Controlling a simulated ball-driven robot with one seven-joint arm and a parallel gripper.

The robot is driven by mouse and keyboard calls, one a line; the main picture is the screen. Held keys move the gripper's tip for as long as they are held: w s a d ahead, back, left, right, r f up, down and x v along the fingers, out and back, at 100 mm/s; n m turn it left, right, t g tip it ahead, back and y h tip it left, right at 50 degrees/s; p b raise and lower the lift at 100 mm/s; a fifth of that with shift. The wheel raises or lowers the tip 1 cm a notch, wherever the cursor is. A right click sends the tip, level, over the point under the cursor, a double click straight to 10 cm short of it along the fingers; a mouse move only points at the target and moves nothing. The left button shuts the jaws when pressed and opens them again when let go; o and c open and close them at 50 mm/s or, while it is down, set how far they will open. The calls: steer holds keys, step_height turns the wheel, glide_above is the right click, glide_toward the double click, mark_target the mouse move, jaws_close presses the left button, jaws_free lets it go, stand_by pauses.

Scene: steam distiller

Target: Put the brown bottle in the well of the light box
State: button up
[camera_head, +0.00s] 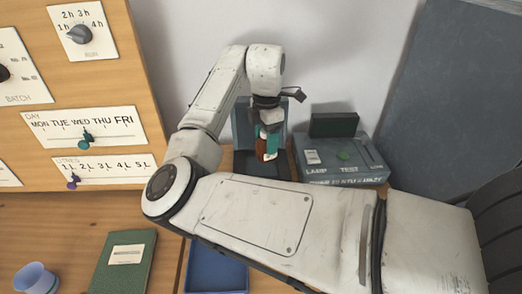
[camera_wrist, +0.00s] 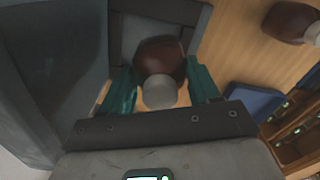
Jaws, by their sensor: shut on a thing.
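My gripper (camera_head: 269,138) is shut on the brown bottle (camera_head: 266,150), one teal finger on each side. The wrist view shows the bottle's dark brown body (camera_wrist: 160,58) and pale cap between the fingers. In the head view the bottle looks upright, with a pale label, in front of a blue-grey upright panel and over a dark base (camera_head: 262,168). The light box (camera_head: 345,172) is blue-grey, marked LAMP and TEST, just right of the bottle. In the wrist view blue-grey framing lies beyond the bottle. Whether the bottle touches anything below is hidden.
A black block (camera_head: 333,124) stands on or behind the light box. A wooden panel with dials and sliders (camera_head: 85,130) stands left. A green book (camera_head: 124,262), a pale blue cup (camera_head: 36,279) and a blue tray (camera_head: 216,273) are in front. Another brown bottle (camera_wrist: 290,20) shows in the wrist view.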

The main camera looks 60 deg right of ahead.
mark_target(261, 150)
steer(key=shift+w+d+f, duration=0.2)
steer(key=shift+w+f, duration=0.25)
steer(key=shift+f, duration=0.1)
steer(key=shift+w+d+f, duration=0.15)
steer(key=shift+w+f, duration=0.25)
steer(key=shift+f, duration=0.1)
steer(key=shift+w+f+p, duration=0.2)
steer(key=shift+f+p, duration=0.1)
steer(key=shift+f, duration=1.5)
steer(key=o, duration=1.2)
steer(key=shift+f, duration=0.1)
step_height(261, 150, up, 12)
steer(key=shift+r+b, duration=0.15)
steer(key=shift+b, duration=0.25)
